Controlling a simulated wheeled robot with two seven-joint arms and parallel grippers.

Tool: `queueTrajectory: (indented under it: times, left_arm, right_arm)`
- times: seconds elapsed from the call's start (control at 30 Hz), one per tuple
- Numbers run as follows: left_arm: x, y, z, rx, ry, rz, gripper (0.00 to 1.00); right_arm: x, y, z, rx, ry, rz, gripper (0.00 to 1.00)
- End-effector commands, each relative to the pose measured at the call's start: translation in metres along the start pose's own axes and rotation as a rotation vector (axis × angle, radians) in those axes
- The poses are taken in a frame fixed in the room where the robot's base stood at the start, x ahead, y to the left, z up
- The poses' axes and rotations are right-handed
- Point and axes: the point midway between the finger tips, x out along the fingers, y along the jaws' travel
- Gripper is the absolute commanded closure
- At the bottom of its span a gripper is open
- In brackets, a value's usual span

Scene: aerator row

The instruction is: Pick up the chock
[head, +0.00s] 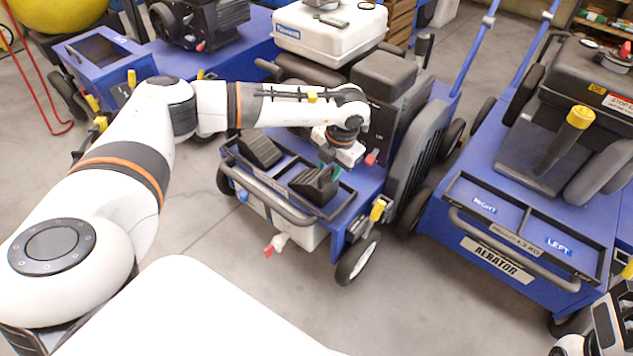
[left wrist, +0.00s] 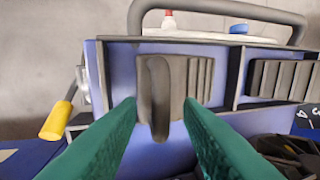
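Two dark grey ribbed chocks lie in the front tray (head: 275,188) of the middle blue machine. One chock (head: 318,186) is in the right compartment, below my left gripper (head: 328,170). The other chock (head: 260,148) is in the left compartment. In the left wrist view, the nearer chock (left wrist: 193,80) has a raised rounded bar. The green fingers (left wrist: 160,102) are apart, one on each side of this bar, with gaps showing. The other chock (left wrist: 285,78) lies to the right there. A part of my right arm (head: 612,325) shows at the bottom right; its fingers cannot be made out.
A grey bar handle (head: 268,202) runs along the tray's front. A blue aerator (head: 500,262) on the right has an empty tray marked RIGHT and LEFT (head: 557,246). Another blue machine (head: 105,65) stands at the back left.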

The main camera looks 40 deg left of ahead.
Motion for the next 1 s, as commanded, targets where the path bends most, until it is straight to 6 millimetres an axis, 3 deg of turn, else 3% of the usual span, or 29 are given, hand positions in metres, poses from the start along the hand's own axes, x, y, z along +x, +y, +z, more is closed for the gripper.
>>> queueTrajectory:
  times: [0.1, 0.37, 0.6, 1.0]
  left_arm:
    - [0.013, -0.0004, 0.0003, -0.001, -0.001, 0.0, 0.67]
    - [0.0132, -0.0008, 0.0004, -0.001, -0.001, 0.001, 0.67]
    - [0.0132, -0.0007, 0.0004, -0.001, -0.001, 0.001, 1.0]
    - [0.0131, -0.0006, 0.0004, 0.0, -0.001, 0.001, 1.0]
  right_arm:
    - [0.0015, 0.0005, 0.0008, -0.003, -0.021, 0.007, 0.64]
    - [0.0039, 0.0005, 0.0004, -0.003, -0.021, 0.009, 0.64]
    - [0.0038, 0.0006, 0.0005, -0.003, -0.021, 0.009, 0.64]
    - [0.0037, 0.0007, 0.0006, -0.002, -0.021, 0.009, 0.64]
